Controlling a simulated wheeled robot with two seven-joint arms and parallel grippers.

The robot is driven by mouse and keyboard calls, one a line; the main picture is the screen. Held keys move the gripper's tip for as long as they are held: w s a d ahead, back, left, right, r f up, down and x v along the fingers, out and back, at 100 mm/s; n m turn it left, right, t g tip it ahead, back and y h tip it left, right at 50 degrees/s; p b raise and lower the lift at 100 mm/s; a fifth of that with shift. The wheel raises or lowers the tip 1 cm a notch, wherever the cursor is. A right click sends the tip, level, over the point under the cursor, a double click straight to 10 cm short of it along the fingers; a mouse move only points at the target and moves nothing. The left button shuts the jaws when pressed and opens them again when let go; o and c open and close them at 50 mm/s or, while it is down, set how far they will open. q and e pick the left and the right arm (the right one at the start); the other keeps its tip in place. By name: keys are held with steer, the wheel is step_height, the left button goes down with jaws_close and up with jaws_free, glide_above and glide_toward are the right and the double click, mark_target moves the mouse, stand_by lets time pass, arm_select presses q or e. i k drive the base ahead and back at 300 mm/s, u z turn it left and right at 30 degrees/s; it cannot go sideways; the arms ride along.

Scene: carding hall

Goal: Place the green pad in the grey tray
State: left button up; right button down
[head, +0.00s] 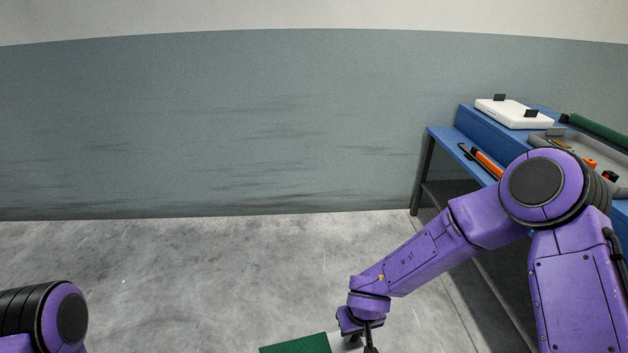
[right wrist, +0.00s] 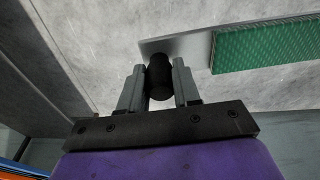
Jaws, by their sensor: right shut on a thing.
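The green pad (head: 298,345) shows at the bottom edge of the head view, cut off by the frame. In the right wrist view the green pad (right wrist: 262,47) lies along a pale grey plate (right wrist: 190,46) with a black cylindrical grip at its near end. My right gripper (right wrist: 159,82) has its fingers shut on both sides of that black grip. In the head view my right gripper (head: 368,346) is low, in front of the bench. The grey tray (head: 604,158) is on the blue bench at right, partly hidden by my right arm. My left gripper is out of view.
The blue bench (head: 440,136) has a raised back shelf with a white flat case (head: 512,112) on it. An orange-handled tool (head: 486,163) lies on the bench left of the tray. A green roll (head: 597,131) lies behind the tray. Small items sit in the tray. The floor at left is clear.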

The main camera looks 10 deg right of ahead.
mark_target(606, 164)
steer(key=z, duration=0.45)
steer(key=i, duration=1.7)
steer(key=z, duration=0.95)
